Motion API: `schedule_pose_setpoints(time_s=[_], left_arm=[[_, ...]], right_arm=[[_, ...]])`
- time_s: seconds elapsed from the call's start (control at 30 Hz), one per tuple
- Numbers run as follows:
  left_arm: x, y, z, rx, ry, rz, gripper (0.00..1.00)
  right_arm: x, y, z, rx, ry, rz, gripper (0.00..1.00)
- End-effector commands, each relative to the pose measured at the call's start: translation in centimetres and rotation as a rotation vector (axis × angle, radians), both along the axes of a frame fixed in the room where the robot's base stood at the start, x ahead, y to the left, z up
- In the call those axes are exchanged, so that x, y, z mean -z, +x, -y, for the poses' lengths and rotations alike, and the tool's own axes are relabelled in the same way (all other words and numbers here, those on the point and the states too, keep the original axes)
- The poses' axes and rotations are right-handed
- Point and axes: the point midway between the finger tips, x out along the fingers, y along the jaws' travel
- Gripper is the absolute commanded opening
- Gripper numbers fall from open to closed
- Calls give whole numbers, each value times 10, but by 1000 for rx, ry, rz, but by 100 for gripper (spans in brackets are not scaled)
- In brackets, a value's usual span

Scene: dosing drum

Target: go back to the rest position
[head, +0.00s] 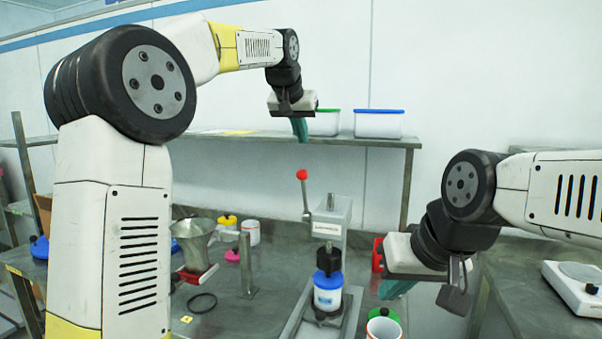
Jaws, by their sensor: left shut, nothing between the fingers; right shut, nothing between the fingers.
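My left gripper (300,131) hangs with its teal fingers pointing down, in front of the back shelf and high above the bench. It is shut and empty. My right gripper (396,289) is low at the right, its teal fingers pointing down and left, just above and beside the press. It is shut and holds nothing. Its wrist partly hides a red object (377,255) behind it.
A lever press (332,215) with a red knob holds a blue-and-white jar (328,292). A metal funnel (193,240) stands left of it. Tubs (379,124) sit on the shelf. A scale (575,285) is right.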

Motion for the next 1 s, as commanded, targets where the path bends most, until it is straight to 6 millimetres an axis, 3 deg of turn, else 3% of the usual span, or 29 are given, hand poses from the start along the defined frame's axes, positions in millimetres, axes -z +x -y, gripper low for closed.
schedule_pose_setpoints(time_s=[0.17,0.33,0.5,0.7,0.83,1.0], left_arm=[[2,-22,-17,-12,-2,-10,0],[24,-92,-61,-46,-12,-46,0],[71,-180,-104,-96,-38,-96,0],[143,-279,-132,-157,-82,-149,0],[183,-322,-138,-184,-107,-174,0],[208,-347,-139,-198,-121,-190,0]], right_arm=[[0,0,0,0,0,0,0],[0,0,0,0,0,0,0],[0,0,0,0,0,0,0],[0,0,0,0,0,0,0],[0,0,0,0,0,0,0],[0,0,0,0,0,0,0]])
